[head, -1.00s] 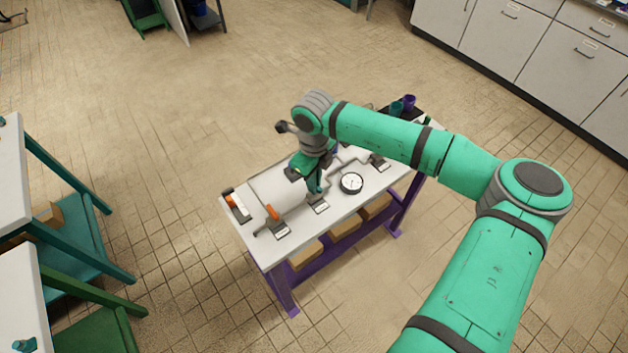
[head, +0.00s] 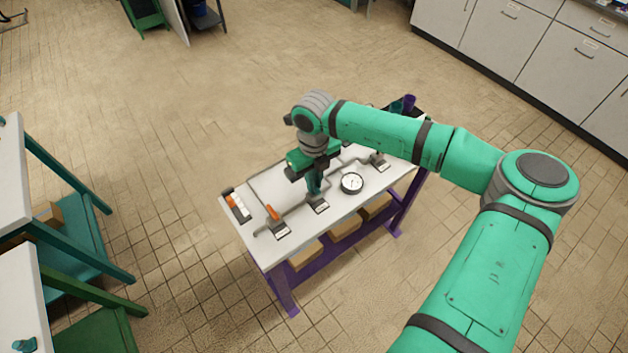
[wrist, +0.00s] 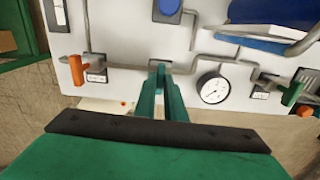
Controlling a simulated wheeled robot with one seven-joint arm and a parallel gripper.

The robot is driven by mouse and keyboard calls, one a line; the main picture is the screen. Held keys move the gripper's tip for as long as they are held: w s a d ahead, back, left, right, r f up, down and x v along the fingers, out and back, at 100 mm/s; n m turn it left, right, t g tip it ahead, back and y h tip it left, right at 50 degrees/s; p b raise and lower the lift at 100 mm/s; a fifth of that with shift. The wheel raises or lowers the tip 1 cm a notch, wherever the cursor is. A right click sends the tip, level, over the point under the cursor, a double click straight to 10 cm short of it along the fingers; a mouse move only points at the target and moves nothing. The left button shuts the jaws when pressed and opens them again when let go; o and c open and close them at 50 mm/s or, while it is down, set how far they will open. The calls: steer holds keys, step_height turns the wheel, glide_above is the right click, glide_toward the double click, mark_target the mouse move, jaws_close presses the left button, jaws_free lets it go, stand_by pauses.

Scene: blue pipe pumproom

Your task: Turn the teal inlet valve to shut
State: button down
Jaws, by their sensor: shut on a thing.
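The teal valve handle (wrist: 159,78) shows in the wrist view at the middle of the pipe panel, between the tips of my green fingers. My gripper (wrist: 160,98) is shut on it. In the head view my gripper (head: 315,183) reaches down to the white bench top (head: 345,208) from above, at the middle valve. The fingers hide most of the handle, so its exact angle to the pipe is hard to tell.
An orange valve handle (wrist: 77,69) stands to the left and a green valve handle (wrist: 291,94) to the right. A round white gauge (wrist: 213,89) sits close on the right. A blue knob (wrist: 168,5) is farther back. Floor around the bench is open.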

steer(key=c, duration=1.8)
jaws_free()
steer(key=shift+c, duration=0.2)
steer(key=shift+r, duration=0.15)
step_height(320, 180, up, 10)
steer(key=shift+r, duration=0.25)
